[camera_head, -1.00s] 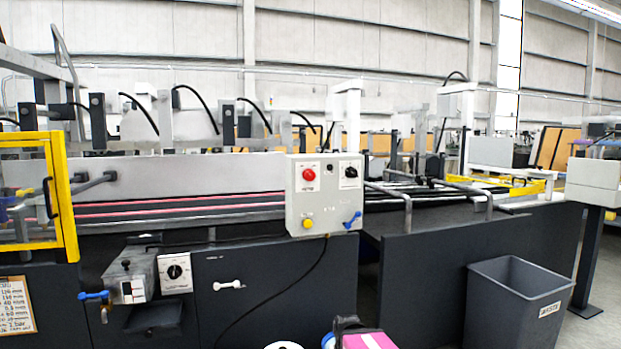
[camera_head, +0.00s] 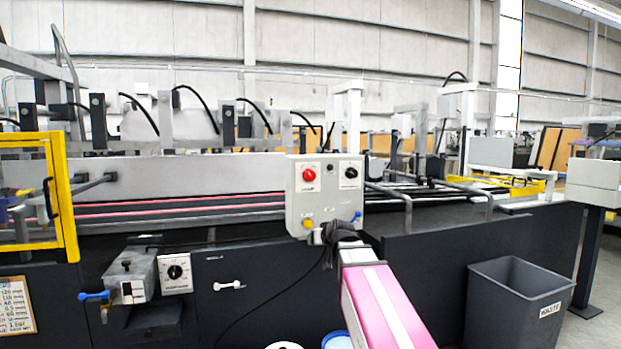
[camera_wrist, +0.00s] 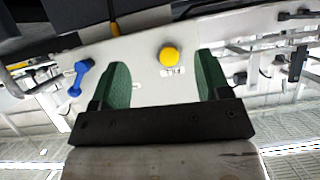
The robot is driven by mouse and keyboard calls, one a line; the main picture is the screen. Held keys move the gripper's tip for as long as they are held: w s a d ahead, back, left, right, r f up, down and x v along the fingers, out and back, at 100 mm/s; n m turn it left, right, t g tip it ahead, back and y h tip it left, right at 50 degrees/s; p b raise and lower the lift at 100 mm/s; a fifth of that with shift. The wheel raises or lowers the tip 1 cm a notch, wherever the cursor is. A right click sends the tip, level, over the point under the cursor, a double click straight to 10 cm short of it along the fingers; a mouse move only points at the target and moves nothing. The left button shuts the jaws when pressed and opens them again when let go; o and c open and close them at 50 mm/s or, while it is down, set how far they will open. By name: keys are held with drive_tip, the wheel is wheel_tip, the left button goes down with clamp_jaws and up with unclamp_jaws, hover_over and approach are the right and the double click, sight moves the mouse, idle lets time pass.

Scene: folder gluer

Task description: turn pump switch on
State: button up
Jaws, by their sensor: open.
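A light grey control box (camera_head: 325,190) on the machine front carries a red button (camera_head: 309,175), a black rotary switch (camera_head: 350,173), a yellow button (camera_head: 307,223) and a blue lever (camera_head: 357,215). I cannot read which control is the pump switch. Contact cannot be told.
At lower left, a grey unit (camera_head: 141,272) with a small black-and-white switch (camera_head: 127,292) hangs beside a white dial box (camera_head: 176,273). A yellow-framed guard (camera_head: 65,200) stands farther left. A grey waste bin (camera_head: 515,305) stands on the floor at right.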

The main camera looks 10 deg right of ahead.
sight(311, 176)
wheel_tip(311, 176, up, 21)
drive_tip(key=w+t, duration=0.1)
drive_tip(key=t, duration=0.4)
drive_tip(key=shift+y, duration=0.4)
drive_tip(key=x, duration=1.1)
drive_tip(key=shift+a, duration=0.1)
drive_tip(key=shift+s, duration=0.1)
drive_tip(key=c, duration=0.9)
